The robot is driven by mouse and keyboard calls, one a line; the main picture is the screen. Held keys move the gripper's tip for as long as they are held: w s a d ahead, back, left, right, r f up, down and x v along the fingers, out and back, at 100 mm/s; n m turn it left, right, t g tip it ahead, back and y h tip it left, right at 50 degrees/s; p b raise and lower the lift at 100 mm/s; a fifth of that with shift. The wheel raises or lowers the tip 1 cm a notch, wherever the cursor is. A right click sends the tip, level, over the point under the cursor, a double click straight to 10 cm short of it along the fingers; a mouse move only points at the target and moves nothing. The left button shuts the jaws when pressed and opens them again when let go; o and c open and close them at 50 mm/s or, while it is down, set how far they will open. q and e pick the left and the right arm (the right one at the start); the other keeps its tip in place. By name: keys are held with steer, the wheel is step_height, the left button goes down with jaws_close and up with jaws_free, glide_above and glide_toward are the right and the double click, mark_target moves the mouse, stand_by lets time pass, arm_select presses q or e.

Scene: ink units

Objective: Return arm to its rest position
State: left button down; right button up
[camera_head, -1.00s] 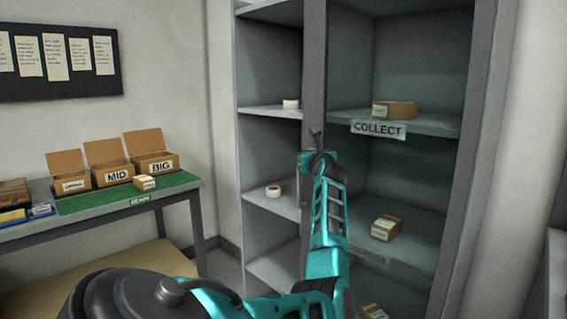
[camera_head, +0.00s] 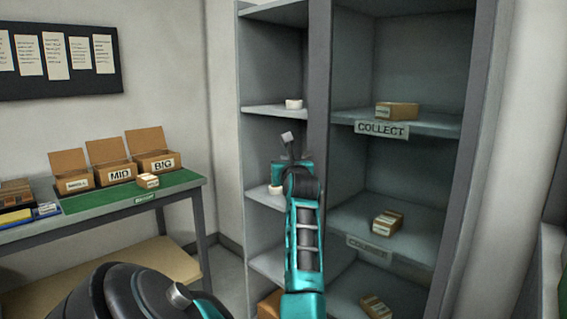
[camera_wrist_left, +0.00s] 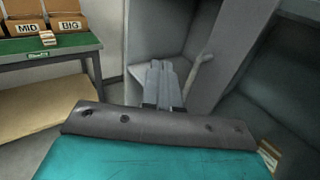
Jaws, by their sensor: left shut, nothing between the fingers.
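My left arm (camera_head: 305,235) is teal and reaches up in front of the shelf unit in the head view. Its gripper (camera_head: 289,142) is shut and empty, in front of the left column of shelves. In the left wrist view the gripper fingers (camera_wrist_left: 162,80) are together with nothing between them. Part of a white tape roll (camera_head: 276,189) shows behind the wrist on the middle left shelf. My right gripper is not in view.
The grey shelf unit (camera_head: 318,60) holds small cartons (camera_head: 396,110) on its right shelves and another white roll (camera_head: 293,104) at upper left. A table (camera_head: 150,205) at left carries open boxes marked MID (camera_head: 108,175) and BIG (camera_head: 152,164). Floor shows between table and shelves.

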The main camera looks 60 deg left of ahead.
arm_select(q)
steer(key=shift+s+d, duration=0.15)
steer(key=shift+s, duration=0.35)
